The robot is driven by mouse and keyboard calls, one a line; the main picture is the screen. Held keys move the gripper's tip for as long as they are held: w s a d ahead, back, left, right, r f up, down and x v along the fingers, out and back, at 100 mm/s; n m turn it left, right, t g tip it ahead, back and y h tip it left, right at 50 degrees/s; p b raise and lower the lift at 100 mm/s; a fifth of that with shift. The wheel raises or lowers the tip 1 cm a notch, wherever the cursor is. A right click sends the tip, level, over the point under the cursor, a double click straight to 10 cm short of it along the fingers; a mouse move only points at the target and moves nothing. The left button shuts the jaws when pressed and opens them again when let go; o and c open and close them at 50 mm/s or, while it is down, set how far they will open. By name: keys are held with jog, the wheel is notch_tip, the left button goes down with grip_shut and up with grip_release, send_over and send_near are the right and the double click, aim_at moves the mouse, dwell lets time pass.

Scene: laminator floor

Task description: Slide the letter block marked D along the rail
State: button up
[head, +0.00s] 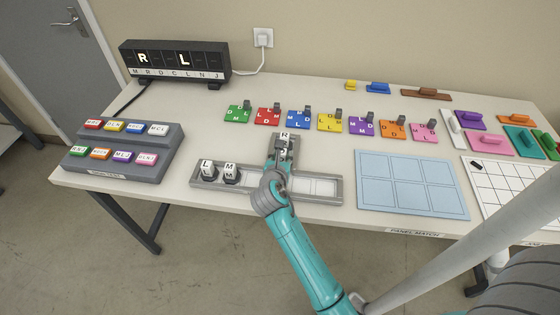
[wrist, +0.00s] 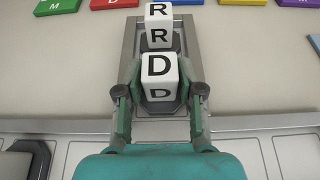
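The white letter block marked D (wrist: 159,66) stands upright in the grey rail's short arm, between the two fingers of my gripper (wrist: 160,80). The fingertips appear to touch its left and right sides. The block marked R (wrist: 158,24) stands just beyond D, toward the arm's far end; it also shows in the head view (head: 284,136). Blocks L (head: 208,171) and M (head: 231,173) stand at the left of the long rail (head: 329,200). In the head view my gripper (head: 283,150) mostly hides D.
Coloured letter tiles, such as a blue one (head: 298,119), lie in a row behind the rail. A light blue panel (head: 411,184) lies to the right. A grey button box (head: 122,150) stands left. A black display (head: 174,62) behind shows R and L. The rail's right part is empty.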

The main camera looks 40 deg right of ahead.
jog(key=shift+w+d+f, duration=0.1)
jog(key=shift+w+d, duration=0.05)
jog(key=shift+d, duration=0.05)
grip_shut()
jog(key=shift+a, duration=0.2)
